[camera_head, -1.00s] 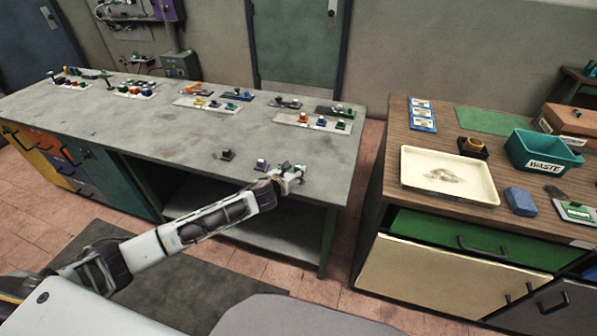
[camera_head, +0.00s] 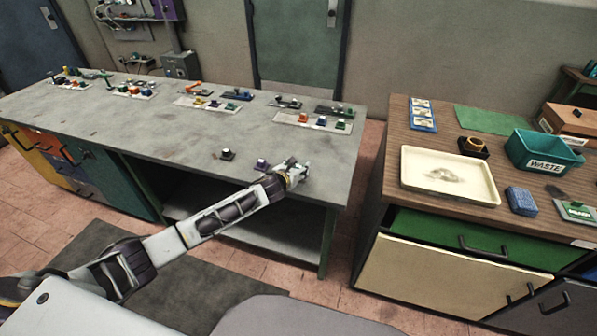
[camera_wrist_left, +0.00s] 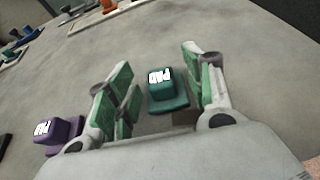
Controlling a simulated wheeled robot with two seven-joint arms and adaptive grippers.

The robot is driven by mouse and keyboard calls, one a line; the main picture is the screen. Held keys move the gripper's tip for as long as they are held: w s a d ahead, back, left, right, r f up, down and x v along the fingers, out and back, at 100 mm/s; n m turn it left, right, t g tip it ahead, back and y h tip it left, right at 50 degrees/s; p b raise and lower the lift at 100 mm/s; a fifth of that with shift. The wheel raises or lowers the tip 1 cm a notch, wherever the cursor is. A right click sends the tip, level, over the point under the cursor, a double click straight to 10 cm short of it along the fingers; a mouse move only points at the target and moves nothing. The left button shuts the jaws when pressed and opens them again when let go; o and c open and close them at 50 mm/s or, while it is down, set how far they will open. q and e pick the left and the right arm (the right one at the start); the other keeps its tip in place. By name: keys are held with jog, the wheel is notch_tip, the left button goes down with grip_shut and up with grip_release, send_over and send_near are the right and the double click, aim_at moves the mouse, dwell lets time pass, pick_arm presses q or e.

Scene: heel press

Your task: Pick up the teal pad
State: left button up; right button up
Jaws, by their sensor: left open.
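The teal pad (camera_wrist_left: 167,90) stands on the grey bench top in the left wrist view, a small block on a wider base with a white "PAD" label on top. My left gripper (camera_wrist_left: 156,62) is open, with one green-lined finger on each side of the pad; I cannot tell whether either finger touches it. In the head view my left gripper (camera_head: 298,172) is low over the front right part of the bench (camera_head: 190,135), and the pad cannot be made out clearly there. My right gripper is not in view.
A purple pad (camera_wrist_left: 58,131) stands left of the gripper, outside the fingers; it shows in the head view (camera_head: 262,164) too. A dark pad (camera_head: 227,154) is farther left. Several fixtures line the bench's back. A wooden counter with a cream tray (camera_head: 448,198) is at right.

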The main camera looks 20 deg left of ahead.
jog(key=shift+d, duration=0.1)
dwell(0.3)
pick_arm(q)
jog(key=c, duration=0.7)
jog(key=shift+r, duration=0.1)
jog(key=shift+w+r, duration=0.1)
jog(key=shift+r, duration=0.3)
notch_tip(320, 180, up, 8)
jog(key=shift+f+p, duration=0.1)
jog(key=shift+p, duration=0.5)
jog(key=shift+r, duration=0.6)
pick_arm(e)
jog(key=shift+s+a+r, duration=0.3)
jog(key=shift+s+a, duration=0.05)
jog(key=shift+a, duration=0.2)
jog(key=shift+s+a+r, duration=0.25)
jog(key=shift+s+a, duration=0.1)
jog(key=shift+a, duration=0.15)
